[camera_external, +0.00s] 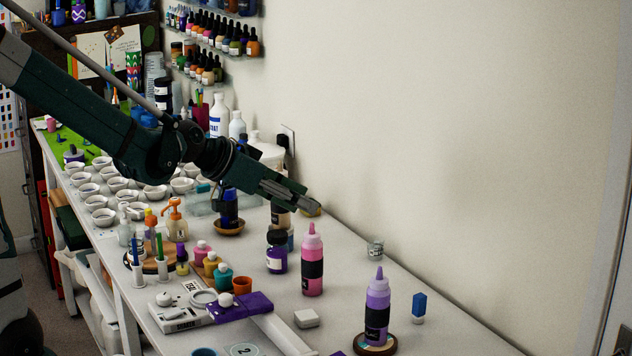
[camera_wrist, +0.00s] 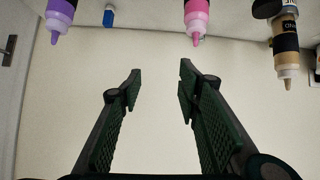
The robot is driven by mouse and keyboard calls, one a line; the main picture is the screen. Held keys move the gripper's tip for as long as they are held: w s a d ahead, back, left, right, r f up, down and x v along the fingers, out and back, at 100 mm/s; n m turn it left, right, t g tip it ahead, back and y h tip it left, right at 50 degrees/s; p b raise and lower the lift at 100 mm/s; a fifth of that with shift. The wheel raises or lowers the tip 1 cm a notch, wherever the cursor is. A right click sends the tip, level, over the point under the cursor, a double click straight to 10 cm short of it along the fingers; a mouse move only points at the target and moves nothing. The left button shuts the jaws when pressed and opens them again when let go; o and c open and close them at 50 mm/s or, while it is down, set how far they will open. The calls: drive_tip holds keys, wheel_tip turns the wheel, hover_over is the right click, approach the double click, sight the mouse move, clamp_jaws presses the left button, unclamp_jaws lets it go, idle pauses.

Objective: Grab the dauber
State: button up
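A small blue block with a white foot (camera_external: 419,306), which may be the dauber, stands upright on the white table, behind the lavender bottle (camera_external: 377,310). It also shows as a small blue block (camera_wrist: 109,16) at the top of the upside-down wrist view, left of the pink bottle (camera_wrist: 196,18). My gripper (camera_external: 310,205) is above the table, up and to the left of the block, well apart from it. In the wrist view my gripper (camera_wrist: 160,85) has its fingers wide apart with nothing between them.
A pink bottle (camera_external: 312,262) stands below my gripper. A clear jar (camera_external: 375,249) is near the wall. A white lump (camera_external: 306,318) lies left of the lavender bottle. The left part of the table is crowded with bottles and white bowls (camera_external: 103,217). The wall (camera_external: 450,130) bounds the back.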

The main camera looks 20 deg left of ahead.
drive_tip(key=d+f+m+h+b, duration=0.1)
drive_tip(key=d+f+b, duration=0.1)
drive_tip(key=d+f, duration=0.2)
drive_tip(key=d+f+m+g+h+b, duration=0.1)
drive_tip(key=d+f, duration=0.3)
drive_tip(key=d, duration=0.7)
drive_tip(key=d+f+m+h+b, duration=0.1)
drive_tip(key=d+f, duration=0.3)
drive_tip(key=d, duration=0.4)
drive_tip(key=shift+w+d+m+h+b, duration=0.15)
drive_tip(key=shift+d+m+h+b, duration=0.2)
drive_tip(key=shift+b, duration=0.45)
drive_tip(key=shift+a, duration=0.1)
drive_tip(key=shift+f, duration=0.1)
drive_tip(key=shift+f+b, duration=0.4)
drive_tip(key=shift+f, duration=1.3)
